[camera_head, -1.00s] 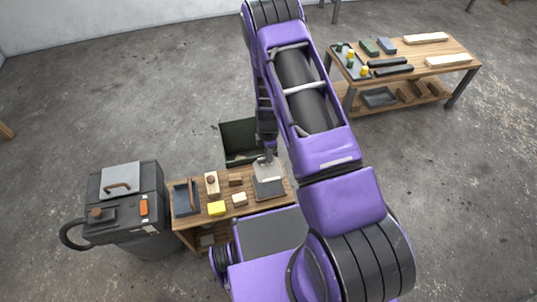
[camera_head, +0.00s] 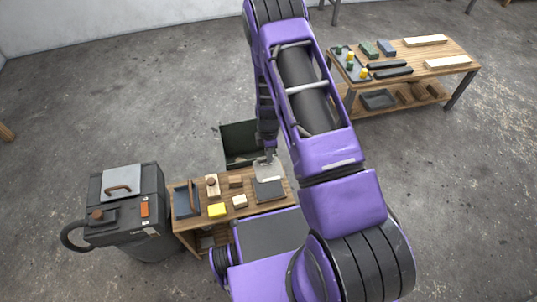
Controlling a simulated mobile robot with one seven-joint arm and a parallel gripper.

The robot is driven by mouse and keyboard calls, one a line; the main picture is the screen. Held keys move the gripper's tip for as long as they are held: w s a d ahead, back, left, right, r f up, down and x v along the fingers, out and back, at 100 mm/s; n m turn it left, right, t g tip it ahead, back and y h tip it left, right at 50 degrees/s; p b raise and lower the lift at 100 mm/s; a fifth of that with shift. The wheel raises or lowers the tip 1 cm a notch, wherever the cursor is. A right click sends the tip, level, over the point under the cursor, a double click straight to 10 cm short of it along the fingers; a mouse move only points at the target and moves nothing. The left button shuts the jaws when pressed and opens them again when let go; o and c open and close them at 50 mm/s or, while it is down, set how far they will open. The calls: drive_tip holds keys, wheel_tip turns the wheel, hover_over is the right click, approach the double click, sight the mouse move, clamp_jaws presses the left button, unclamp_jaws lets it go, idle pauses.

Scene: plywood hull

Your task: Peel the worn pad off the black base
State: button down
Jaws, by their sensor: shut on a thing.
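The worn pad (camera_head: 268,173) is a pale grey sheet at the right end of the low wooden bench. The black base (camera_head: 270,191) is a dark flat plate on the bench top, showing just in front of the pad. My gripper (camera_head: 268,160) points down at the pad's back edge and is shut on it. The pad overlaps the back part of the base in the picture. I cannot tell whether its front edge still touches the base. The fingertips are small and partly hidden by my arm.
A grey vacuum unit (camera_head: 128,215) stands left. Another workbench (camera_head: 445,52) is at the back right.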

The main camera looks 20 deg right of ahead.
drive_tip(key=shift+r, duration=0.65)
drive_tip(key=shift+r+p, duration=1.8)
drive_tip(key=shift+r, duration=1.7)
